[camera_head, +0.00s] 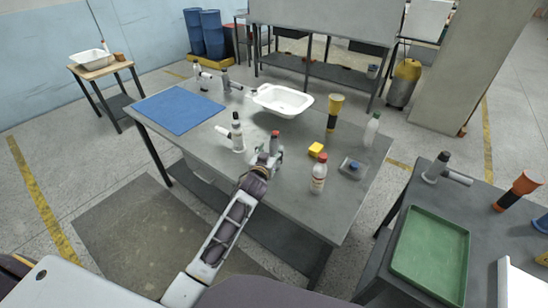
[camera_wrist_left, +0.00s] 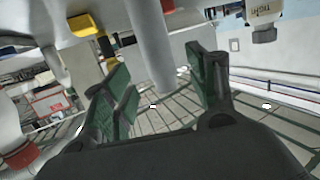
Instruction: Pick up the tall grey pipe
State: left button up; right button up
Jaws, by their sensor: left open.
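In the left wrist view, which looks upside down, a plain grey cylinder (camera_wrist_left: 150,45) reaches into the gap between the green-padded fingers of my left gripper (camera_wrist_left: 158,85). I cannot tell whether either pad touches it. My right gripper is not in view.
On the worktable (camera_head: 300,205), a white bottle with a dark top (camera_head: 237,135) stands left of the pipe. A yellow block (camera_head: 317,150) and a red-capped bottle (camera_head: 319,175) stand to the right. A white basin (camera_head: 283,98) lies behind. The blue mat (camera_head: 178,109) is bare.

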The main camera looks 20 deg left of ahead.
aim_at(273, 148)
pick_arm(q)
jog(key=shift+w, duration=0.35)
jog(key=shift+w+f, duration=0.1)
jog(key=shift+w, duration=0.05)
jog(key=shift+w+a+f, duration=0.1)
jog(key=shift+w+f, duration=0.1)
jog(key=shift+w, duration=0.5)
jog(key=shift+w+f, duration=0.2)
jog(key=shift+w, duration=0.45)
jog(key=shift+w+a+f, duration=0.1)
jog(key=shift+w+f, duration=0.1)
jog(key=shift+w, duration=0.8)
jog(key=shift+f, duration=0.1)
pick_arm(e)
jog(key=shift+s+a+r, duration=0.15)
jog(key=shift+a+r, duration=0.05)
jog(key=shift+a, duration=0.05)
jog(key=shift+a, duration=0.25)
pick_arm(q)
jog(key=c, duration=0.5)
grip_shut()
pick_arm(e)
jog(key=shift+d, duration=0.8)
